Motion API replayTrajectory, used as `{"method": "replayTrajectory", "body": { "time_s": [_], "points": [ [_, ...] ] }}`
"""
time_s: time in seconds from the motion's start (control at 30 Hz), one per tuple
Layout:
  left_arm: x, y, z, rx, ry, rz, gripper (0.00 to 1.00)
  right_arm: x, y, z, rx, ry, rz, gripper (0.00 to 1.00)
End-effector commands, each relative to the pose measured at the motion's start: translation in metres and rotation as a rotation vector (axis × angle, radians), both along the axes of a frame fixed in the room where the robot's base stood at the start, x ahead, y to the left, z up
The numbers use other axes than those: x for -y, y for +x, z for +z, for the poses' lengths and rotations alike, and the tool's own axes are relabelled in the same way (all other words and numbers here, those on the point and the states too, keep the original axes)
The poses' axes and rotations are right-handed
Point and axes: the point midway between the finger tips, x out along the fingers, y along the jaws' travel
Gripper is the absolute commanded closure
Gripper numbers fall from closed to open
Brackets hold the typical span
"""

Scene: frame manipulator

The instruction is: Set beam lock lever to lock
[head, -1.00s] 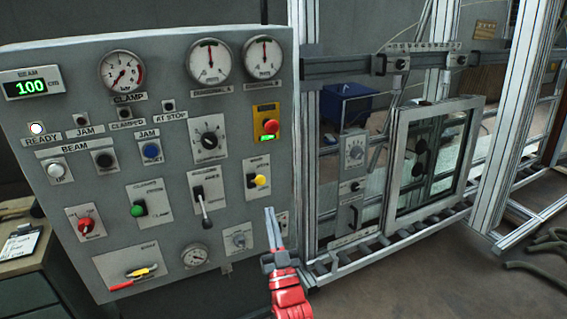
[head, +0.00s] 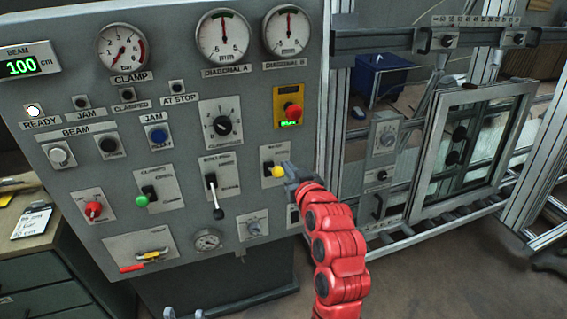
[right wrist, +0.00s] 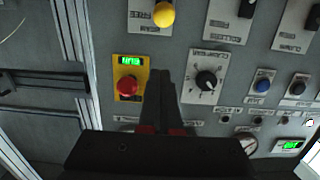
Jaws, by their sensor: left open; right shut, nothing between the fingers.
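The yellow-knobbed lever (head: 278,171) on the grey panel looks like the beam lock lever; its small label is hard to read. Its knob points out to the right of its black slot. In the right wrist view the knob (right wrist: 163,14) is at the top, beyond my fingertips. My right gripper (head: 290,178) is shut and empty, just right of the knob in the head view; I cannot tell if it touches. Its dark fingers (right wrist: 165,76) stand together in the right wrist view. My left gripper (head: 184,313) shows only two separated tips at the bottom edge.
A red emergency button (head: 293,112) sits above the lever on a yellow plate. A black-handled lever (head: 215,197) is to the left, a green-knobbed one (head: 142,201) further left. A metal frame with a window (head: 468,150) stands right of the panel.

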Motion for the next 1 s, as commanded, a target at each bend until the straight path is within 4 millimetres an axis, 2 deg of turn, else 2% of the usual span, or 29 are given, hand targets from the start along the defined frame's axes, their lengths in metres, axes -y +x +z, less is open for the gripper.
{"method": "replayTrajectory", "body": {
  "time_s": [0.23, 0.37, 1.0],
  "points": [
    [0.0, 0.0, 0.001, 0.0, 0.0, 0.0, 0.5, 0.0, 0.002, 0.0, 0.0, 0.0, -0.001, 1.0],
    [0.0, 0.0, 0.005, 0.0, 0.0, 0.0, 0.5, -0.003, 0.011, 0.0, 0.001, 0.001, -0.002, 1.0],
    [0.0, 0.0, 0.035, 0.0, 0.0, 0.0, 0.5, -0.031, 0.097, -0.013, 0.0, 0.0, -0.002, 1.0]
  ]
}}
